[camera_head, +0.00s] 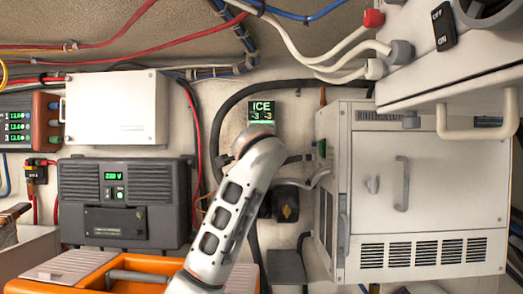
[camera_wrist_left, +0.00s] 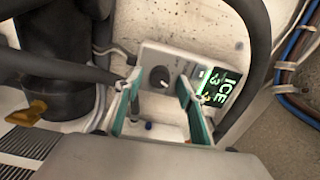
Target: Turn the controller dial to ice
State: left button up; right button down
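The controller is a pale box on the wall, with a lit green display (camera_head: 262,111) reading "ICE" and "-3 -3" in the head view. The display (camera_wrist_left: 219,88) shows sideways in the left wrist view, next to the dark round dial (camera_wrist_left: 160,77) with a light pointer mark. My left gripper (camera_wrist_left: 157,85) is open, its teal fingers to either side of the dial with gaps between; contact is not visible. In the head view my left arm covers the dial and gripper. My right gripper is not in view.
A white cabinet (camera_head: 430,185) stands right of the controller, and a dark charger unit (camera_head: 125,203) hangs left. A black hose (camera_head: 226,110) curves around the controller. A valve with a yellow handle (camera_wrist_left: 27,114) shows in the left wrist view. An orange case (camera_head: 150,270) lies below.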

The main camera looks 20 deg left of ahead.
pick_arm(q)
jog(key=v, duration=1.2)
